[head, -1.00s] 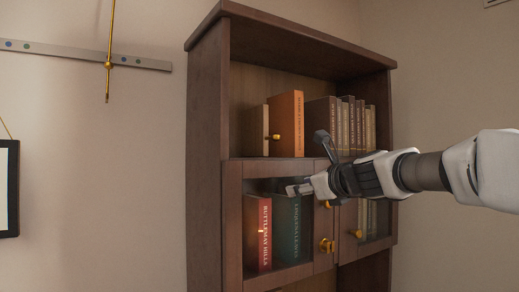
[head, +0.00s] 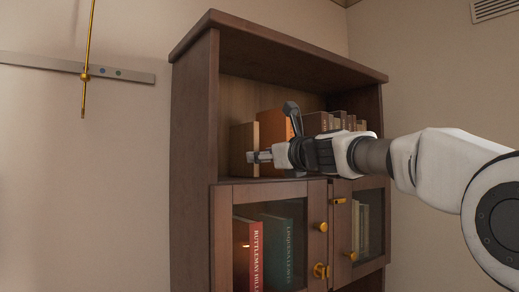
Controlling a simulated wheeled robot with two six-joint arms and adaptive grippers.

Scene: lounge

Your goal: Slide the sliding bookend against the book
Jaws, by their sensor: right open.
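The sliding bookend looks to be the tan-brown wooden block (head: 240,138) at the left of the upper shelf. The orange book (head: 273,124) stands just right of it, partly hidden by my right gripper. Whether block and book touch cannot be told. My right gripper (head: 254,157) is open, its fingertips at the block's lower right front, where they cover the brass knob. Contact with the knob cannot be told. My left gripper is not in view.
More brown books (head: 318,122) stand to the right on the shelf, partly behind my right arm. Below are glass doors with brass knobs (head: 321,271), with a red book (head: 247,253) and a green book (head: 277,248) inside. The bookcase's left side wall (head: 196,150) bounds the shelf.

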